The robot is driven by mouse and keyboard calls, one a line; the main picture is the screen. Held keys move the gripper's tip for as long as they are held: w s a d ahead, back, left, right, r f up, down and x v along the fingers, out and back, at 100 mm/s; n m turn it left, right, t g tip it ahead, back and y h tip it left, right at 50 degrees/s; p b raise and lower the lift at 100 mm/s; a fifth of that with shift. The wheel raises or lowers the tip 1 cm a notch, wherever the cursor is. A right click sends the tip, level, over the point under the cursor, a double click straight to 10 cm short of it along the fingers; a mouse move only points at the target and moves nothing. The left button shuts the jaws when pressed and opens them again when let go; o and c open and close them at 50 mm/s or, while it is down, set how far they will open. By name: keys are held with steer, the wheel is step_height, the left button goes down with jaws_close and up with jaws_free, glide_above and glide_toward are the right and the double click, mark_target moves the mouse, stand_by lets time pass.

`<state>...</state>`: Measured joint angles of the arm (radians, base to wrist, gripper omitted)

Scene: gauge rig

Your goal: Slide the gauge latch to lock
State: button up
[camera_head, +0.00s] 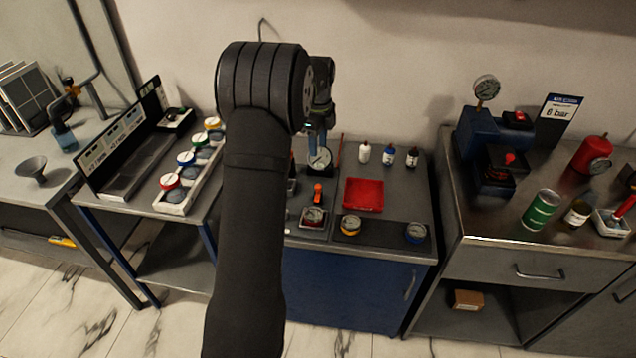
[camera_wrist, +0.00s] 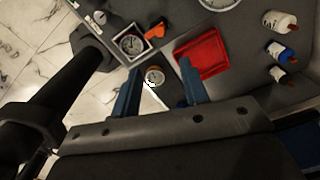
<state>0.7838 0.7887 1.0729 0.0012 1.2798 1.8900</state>
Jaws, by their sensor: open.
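An orange latch handle (camera_head: 317,190) sits on the middle bench, just behind a dark-framed square gauge fixture (camera_head: 313,217). In the head view my gripper (camera_head: 317,138) is partly hidden by my wrist, over the back of the bench. The fingers do not appear to touch the latch. Lock markings are too small to read.
A red tray (camera_head: 363,195) lies right of the latch, with several small bottles (camera_head: 388,155) behind it. A dial on a stand (camera_head: 320,158) rises behind the latch.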

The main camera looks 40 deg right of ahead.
mark_target(318, 186)
step_height(318, 186, down, 16)
steer(key=shift+r, duration=0.25)
steer(key=shift+a, duration=0.1)
jaws_close()
